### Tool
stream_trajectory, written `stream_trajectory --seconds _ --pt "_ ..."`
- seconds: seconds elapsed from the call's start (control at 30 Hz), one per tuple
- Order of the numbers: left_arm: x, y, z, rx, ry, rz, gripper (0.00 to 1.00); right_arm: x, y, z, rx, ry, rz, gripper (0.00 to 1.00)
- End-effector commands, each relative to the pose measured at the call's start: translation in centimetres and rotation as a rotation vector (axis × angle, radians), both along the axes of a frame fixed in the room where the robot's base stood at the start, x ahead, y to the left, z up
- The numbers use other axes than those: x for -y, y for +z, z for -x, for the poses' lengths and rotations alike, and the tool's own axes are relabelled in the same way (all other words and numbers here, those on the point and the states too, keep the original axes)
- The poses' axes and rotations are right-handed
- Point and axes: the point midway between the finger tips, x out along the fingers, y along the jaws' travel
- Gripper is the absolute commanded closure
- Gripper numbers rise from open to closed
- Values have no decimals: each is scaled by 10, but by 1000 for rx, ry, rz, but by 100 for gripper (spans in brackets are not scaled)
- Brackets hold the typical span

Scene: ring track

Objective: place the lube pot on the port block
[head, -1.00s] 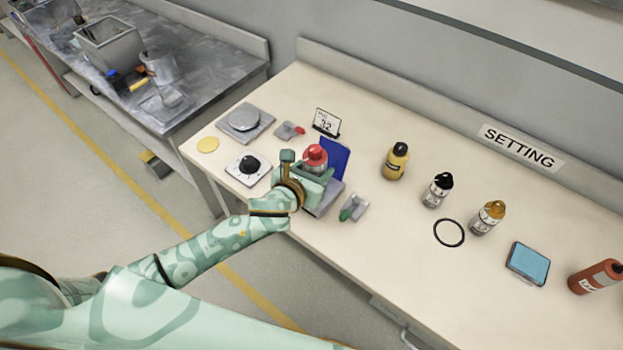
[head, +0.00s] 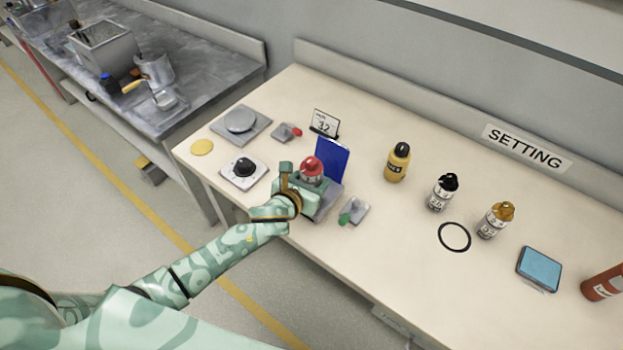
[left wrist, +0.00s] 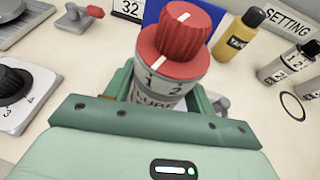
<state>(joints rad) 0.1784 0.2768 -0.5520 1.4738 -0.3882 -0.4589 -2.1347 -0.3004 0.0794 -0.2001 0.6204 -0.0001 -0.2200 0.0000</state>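The lube pot (left wrist: 172,75) has a grey body with numbers and lettering and a red knobbed top. In the head view its red top (head: 312,167) shows above my left gripper (head: 304,184). The left wrist view shows my left gripper's green fingers (left wrist: 165,95) on both sides of the pot's body, seemingly shut on it. The pot looks upright. A grey block (head: 328,203), which looks like the port block, is partly hidden beneath the gripper, with a blue upright panel (head: 332,158) behind. Whether the pot touches the block is hidden. My right gripper is not in view.
A dial box (head: 243,172), a grey plate with a disc (head: 241,122), a red-handled clamp (head: 287,132) and a number card (head: 324,123) stand nearby. A green-tipped clamp (head: 354,211) is close on the right. Bottles (head: 397,163) and a black ring (head: 454,237) lie further right.

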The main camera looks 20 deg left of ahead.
Motion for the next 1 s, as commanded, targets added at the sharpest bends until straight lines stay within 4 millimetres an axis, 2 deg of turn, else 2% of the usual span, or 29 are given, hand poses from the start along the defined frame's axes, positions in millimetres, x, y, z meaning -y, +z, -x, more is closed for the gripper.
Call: stream_trajectory --seconds 0.37,0.43,0.57,0.8,1.0 --pt "0 3 0 0 1 -1 28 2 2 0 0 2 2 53" --pt "-2 6 6 0 0 -3 28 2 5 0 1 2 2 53" --pt "-6 17 28 0 -1 -3 28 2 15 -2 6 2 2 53" --pt "-16 38 80 -2 -1 -2 28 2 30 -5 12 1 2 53" --pt "-21 48 104 0 1 -1 28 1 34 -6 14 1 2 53"
